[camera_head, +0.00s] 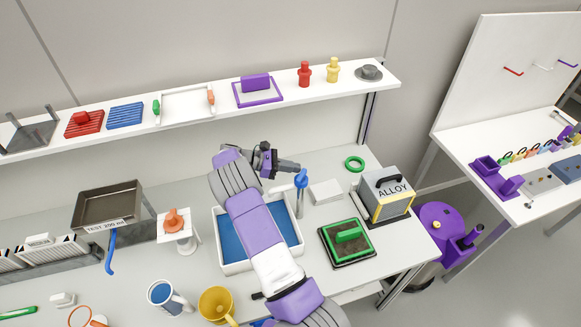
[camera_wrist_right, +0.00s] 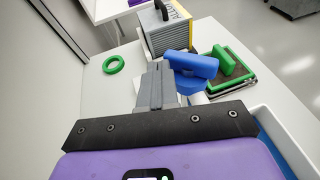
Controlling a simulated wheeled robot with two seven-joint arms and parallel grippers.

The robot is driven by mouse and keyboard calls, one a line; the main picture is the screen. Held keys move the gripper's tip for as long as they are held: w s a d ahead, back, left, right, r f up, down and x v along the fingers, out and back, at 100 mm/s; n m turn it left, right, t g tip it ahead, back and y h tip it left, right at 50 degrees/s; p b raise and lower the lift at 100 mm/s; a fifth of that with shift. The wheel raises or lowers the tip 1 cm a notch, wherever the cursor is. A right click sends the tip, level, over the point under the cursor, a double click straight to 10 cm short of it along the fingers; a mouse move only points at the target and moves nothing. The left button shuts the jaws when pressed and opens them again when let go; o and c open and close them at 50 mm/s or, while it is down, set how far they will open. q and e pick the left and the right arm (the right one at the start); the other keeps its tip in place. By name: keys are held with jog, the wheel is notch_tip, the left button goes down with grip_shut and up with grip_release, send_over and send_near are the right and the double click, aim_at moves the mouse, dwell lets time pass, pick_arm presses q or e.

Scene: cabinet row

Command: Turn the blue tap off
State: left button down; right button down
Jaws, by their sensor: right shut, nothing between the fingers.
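The blue tap (camera_head: 301,180) stands at the right edge of a white basin with a blue floor (camera_head: 228,268). Its blue handle (camera_wrist_right: 192,66) shows large in the right wrist view. My right gripper (camera_head: 295,166) is shut and empty, its fingertips just above and left of the tap's top in the head view. In the wrist view the closed fingers (camera_wrist_right: 159,78) are right beside the handle's left end. I cannot tell whether they touch. My right arm covers part of the basin. My left gripper is not in view.
A green ring (camera_head: 355,163), a white block (camera_head: 325,191), a box marked ALLOY (camera_head: 394,208) and a green-handled pad (camera_head: 347,239) lie right of the tap. An orange knob on a white stand (camera_head: 174,222) is left of the basin. A shelf (camera_head: 215,108) runs behind.

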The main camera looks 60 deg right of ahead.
jog(key=shift+w, duration=0.1)
dwell(0.6)
jog(key=v, duration=0.7)
jog(key=shift+w, duration=0.15)
jog(key=shift+a+r, duration=0.1)
jog(key=shift+r, duration=0.05)
